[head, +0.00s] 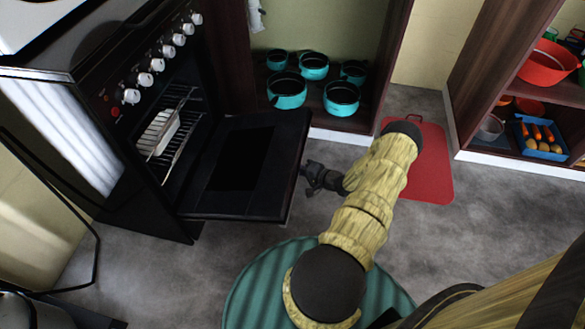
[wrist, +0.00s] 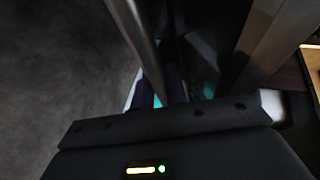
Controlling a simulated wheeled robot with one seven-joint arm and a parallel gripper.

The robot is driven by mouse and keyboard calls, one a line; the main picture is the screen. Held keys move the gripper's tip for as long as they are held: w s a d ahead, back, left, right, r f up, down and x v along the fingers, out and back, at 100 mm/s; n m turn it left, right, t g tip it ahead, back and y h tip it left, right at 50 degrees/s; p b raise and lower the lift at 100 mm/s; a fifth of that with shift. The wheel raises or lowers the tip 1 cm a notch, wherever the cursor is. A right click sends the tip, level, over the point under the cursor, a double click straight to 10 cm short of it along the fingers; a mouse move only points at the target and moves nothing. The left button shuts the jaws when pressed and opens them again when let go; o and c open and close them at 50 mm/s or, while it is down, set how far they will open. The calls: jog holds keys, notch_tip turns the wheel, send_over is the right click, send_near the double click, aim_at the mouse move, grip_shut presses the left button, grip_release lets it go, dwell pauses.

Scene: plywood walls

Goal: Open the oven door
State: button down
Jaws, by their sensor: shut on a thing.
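The black oven (head: 130,110) stands at the left in the head view, with white knobs along its front. Its door (head: 250,165) is hinged down and wide open, showing the dark inner panel. A wire rack with a white dish (head: 158,132) sits inside. My gripper (head: 306,172) is at the door's outer edge, shut on the door handle, which is mostly hidden behind the edge. In the wrist view, a grey metal bar (wrist: 135,35) runs close in front of the gripper body; the contact itself is too dark to make out.
A shelf with several teal pots (head: 287,90) stands behind the door. A red board (head: 425,165) lies on the floor right of my arm. Another shelf at the right holds a red bowl (head: 548,62) and a blue tray (head: 541,147). Grey floor is open between them.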

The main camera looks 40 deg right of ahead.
jog(key=shift+w+a+r, duration=0.15)
jog(key=shift+w+r, duration=0.05)
jog(key=shift+r, duration=0.15)
jog(key=c, duration=1.5)
grip_release()
jog(key=shift+o, duration=0.5)
jog(key=shift+s+f, duration=0.1)
jog(key=shift+s, duration=0.15)
jog(key=p+v, duration=0.4)
jog(key=v, duration=1.3)
